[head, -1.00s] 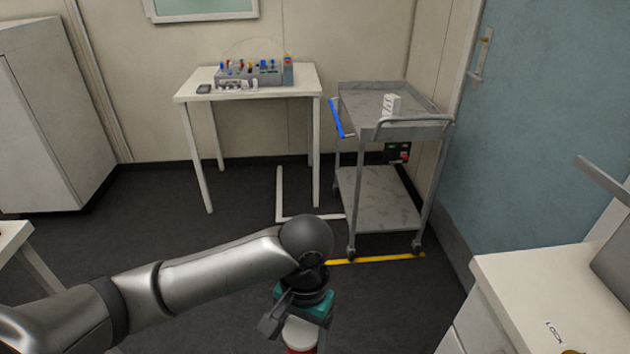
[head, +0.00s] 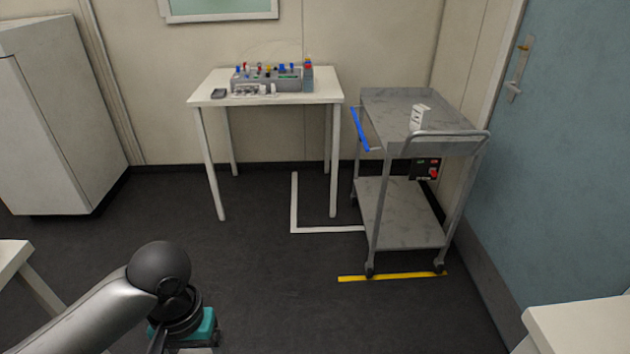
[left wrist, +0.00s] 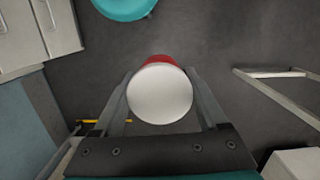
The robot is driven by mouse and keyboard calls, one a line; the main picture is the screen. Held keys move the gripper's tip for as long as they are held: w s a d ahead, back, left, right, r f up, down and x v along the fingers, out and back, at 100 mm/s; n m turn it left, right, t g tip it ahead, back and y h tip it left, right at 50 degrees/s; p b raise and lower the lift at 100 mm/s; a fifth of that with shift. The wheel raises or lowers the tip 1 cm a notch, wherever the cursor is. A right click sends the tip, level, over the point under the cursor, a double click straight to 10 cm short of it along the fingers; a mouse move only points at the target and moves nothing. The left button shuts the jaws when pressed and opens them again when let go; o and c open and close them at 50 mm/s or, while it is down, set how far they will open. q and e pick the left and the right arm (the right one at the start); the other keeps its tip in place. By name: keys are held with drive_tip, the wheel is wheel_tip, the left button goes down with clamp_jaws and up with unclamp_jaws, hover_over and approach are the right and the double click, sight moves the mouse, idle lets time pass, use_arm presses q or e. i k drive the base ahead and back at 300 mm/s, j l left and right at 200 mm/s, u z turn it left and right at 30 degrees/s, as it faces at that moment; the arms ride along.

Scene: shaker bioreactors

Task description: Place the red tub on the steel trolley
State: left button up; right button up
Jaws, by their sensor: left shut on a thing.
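The red tub (left wrist: 152,60) shows in the left wrist view, its round white lid facing the camera and a strip of red side above it. My left gripper (left wrist: 161,82) has a finger on each side of the tub and is shut on it, above the dark floor. In the head view my left gripper (head: 187,345) is at the bottom left, partly cut off, and the tub is not visible. The steel trolley (head: 385,104) stands at right centre, ahead of the gripper, with two shelves. My right gripper is in neither view.
A small white box (head: 419,117) stands on the trolley's top; the rest of that top looks clear. A blue bar (head: 360,130) is at its left end. A white table (head: 210,97) with a rack stands left of it. A teal round seat (left wrist: 125,6) shows in the wrist view.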

sight(407, 117)
drive_tip(key=i, duration=0.8)
drive_tip(key=i+j+z, duration=0.1)
drive_tip(key=i, duration=0.7)
drive_tip(key=i+j, duration=0.15)
drive_tip(key=i, duration=0.65)
drive_tip(key=i+l+z, duration=0.15)
drive_tip(key=i+z, duration=0.6)
drive_tip(key=i+j+z, duration=0.1)
drive_tip(key=i+z, duration=0.25)
drive_tip(key=z, duration=0.45)
drive_tip(key=i+z, duration=0.1)
drive_tip(key=z, duration=0.3)
drive_tip(key=j+z, duration=0.1)
drive_tip(key=z, duration=0.35)
drive_tip(key=i+z, duration=0.1)
drive_tip(key=z, duration=0.35)
drive_tip(key=k+j, duration=0.05)
